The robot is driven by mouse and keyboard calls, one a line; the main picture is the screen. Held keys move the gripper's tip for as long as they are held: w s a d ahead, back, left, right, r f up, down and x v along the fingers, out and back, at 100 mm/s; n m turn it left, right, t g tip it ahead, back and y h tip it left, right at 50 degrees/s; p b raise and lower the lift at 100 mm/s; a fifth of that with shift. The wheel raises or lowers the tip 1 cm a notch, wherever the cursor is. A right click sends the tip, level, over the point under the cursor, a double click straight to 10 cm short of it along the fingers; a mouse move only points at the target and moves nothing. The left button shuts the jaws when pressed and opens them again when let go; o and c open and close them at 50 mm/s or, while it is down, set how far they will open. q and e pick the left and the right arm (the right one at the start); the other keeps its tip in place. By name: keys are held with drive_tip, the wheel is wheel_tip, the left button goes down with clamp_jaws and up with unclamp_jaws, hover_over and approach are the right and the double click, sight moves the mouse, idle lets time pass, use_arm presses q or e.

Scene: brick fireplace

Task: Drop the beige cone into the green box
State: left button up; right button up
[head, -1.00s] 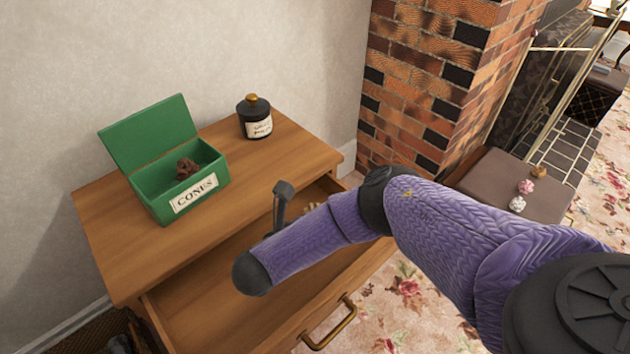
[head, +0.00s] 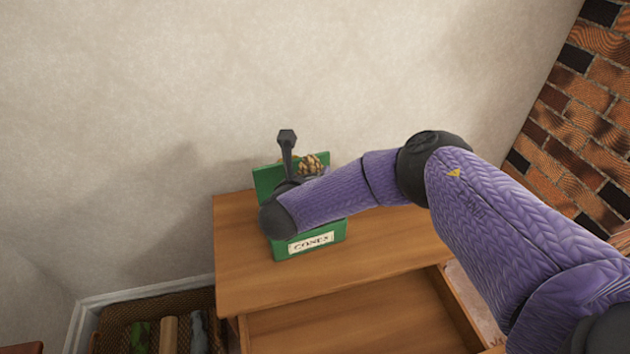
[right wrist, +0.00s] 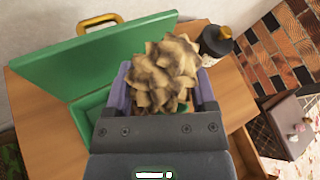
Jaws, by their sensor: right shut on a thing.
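The beige cone (right wrist: 163,75) is in my right gripper (right wrist: 160,92), which is shut on it in the right wrist view. In the head view the cone (head: 312,164) shows just above my right forearm, with the gripper (head: 290,150) partly hidden. The green box (head: 318,250), labelled CONES, stands on the dresser with its lid open. My right gripper and the cone are above the box. In the right wrist view the box's open lid (right wrist: 95,55) is at the left and the cone covers part of the box. My left gripper is not in view.
The wooden dresser (head: 390,245) has its drawer (head: 350,325) open at the front. A dark jar (right wrist: 215,42) stands on the dresser beyond the cone in the right wrist view. A basket (head: 165,305) is on the floor at the left. The wall is close behind the box.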

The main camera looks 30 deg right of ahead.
wheel_tip(320, 180, down, 6)
drive_tip(key=b, duration=0.3)
drive_tip(key=shift+r, duration=0.4)
drive_tip(key=o, duration=1.1)
drive_tip(key=shift+s, duration=0.1)
drive_tip(key=shift+o, duration=0.2)
drive_tip(key=p+v, duration=0.4)
drive_tip(key=v, duration=0.6)
